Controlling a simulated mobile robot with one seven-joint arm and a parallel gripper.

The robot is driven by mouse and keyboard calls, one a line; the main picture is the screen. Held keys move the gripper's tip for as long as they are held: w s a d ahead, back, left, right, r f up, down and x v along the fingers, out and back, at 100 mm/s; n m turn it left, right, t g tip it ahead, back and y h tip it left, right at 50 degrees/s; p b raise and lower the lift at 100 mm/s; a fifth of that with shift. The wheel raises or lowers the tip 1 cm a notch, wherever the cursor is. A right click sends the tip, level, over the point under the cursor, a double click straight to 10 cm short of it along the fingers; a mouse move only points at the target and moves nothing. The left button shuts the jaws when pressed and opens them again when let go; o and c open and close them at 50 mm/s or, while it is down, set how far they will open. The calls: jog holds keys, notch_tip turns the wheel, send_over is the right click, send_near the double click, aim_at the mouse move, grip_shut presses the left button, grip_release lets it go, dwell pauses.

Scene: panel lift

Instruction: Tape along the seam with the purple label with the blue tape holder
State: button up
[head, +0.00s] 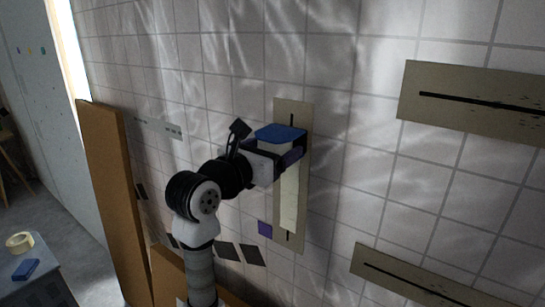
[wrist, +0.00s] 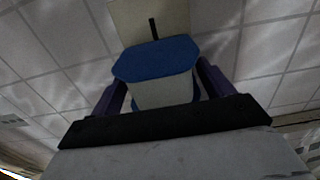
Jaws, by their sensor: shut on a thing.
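A tall beige panel (head: 305,200) stands on the tiled wall in the head view, with a vertical dark seam (head: 291,121). A purple label (head: 265,229) is on the wall beside its lower left edge. The blue tape holder (head: 280,132), with a blue top and pale body, is in front of the upper panel. A pale strip (head: 289,205) covers the seam's middle below the holder; a short dark end shows beneath it. My gripper (head: 285,160) is shut on the holder. In the wrist view the holder (wrist: 157,58) sits between the fingers, and seam (wrist: 154,28) shows beyond it.
Two more beige panels with dark seams are at the upper right (head: 475,118) and lower right (head: 420,288). Brown boards (head: 108,190) lean at the left. A table (head: 45,290) at the lower left holds a tape roll (head: 20,242) and a blue object (head: 26,269).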

aim_at(273, 135)
jog(key=shift+r, duration=2.8)
jog(key=shift+f, duration=0.2)
notch_tip(273, 135, down, 36)
jog(key=b, duration=2.7)
jog(key=shift+r+b, duration=0.15)
jog(key=shift+b, duration=0.2)
jog(key=shift+s, duration=0.1)
jog(key=shift+b+v, duration=0.3)
jog(key=shift+v, duration=2.65)
